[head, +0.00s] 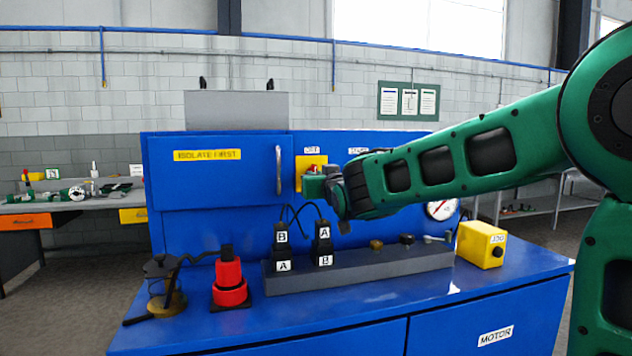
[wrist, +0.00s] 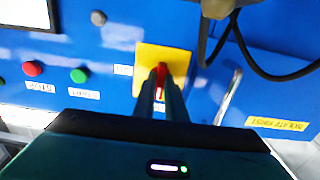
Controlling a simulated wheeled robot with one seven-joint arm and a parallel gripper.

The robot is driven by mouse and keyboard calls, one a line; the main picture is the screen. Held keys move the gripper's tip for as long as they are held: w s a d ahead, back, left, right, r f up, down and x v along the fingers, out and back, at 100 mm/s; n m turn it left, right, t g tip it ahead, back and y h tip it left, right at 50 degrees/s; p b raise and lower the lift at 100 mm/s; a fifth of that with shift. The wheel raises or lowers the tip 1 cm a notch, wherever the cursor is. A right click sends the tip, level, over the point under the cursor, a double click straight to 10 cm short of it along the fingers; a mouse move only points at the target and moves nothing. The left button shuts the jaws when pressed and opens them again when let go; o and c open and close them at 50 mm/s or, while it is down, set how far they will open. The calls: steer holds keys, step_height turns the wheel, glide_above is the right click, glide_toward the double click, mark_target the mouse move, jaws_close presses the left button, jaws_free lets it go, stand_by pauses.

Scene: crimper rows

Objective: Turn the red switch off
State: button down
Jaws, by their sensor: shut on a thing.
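The red switch (wrist: 161,75) is a small red handle on a yellow plate (wrist: 178,56), mounted on the blue panel. In the wrist view, the two dark fingers of my gripper (wrist: 160,88) are closed around the handle, which shows between their tips. The fingers hide part of the handle, so its exact angle is hard to tell. In the head view, the red switch (head: 313,168) shows just above my gripper (head: 312,176), under an "OFF" label (head: 311,150). My arm comes in from the right.
A metal door handle (head: 278,170) stands left of the yellow plate. A red button (wrist: 32,68) and a green button (wrist: 78,75) share the panel. Below are black plugs with cables (head: 322,245), a red stacked device (head: 229,282) and a yellow box (head: 481,245).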

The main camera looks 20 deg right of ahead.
steer(key=c, duration=1.8)
jaws_free()
steer(key=shift+f, duration=0.3)
steer(key=shift+c, duration=0.2)
steer(key=shift+o, duration=0.2)
steer(key=shift+r, duration=0.15)
steer(key=s, duration=1)
steer(key=shift+s, duration=0.35)
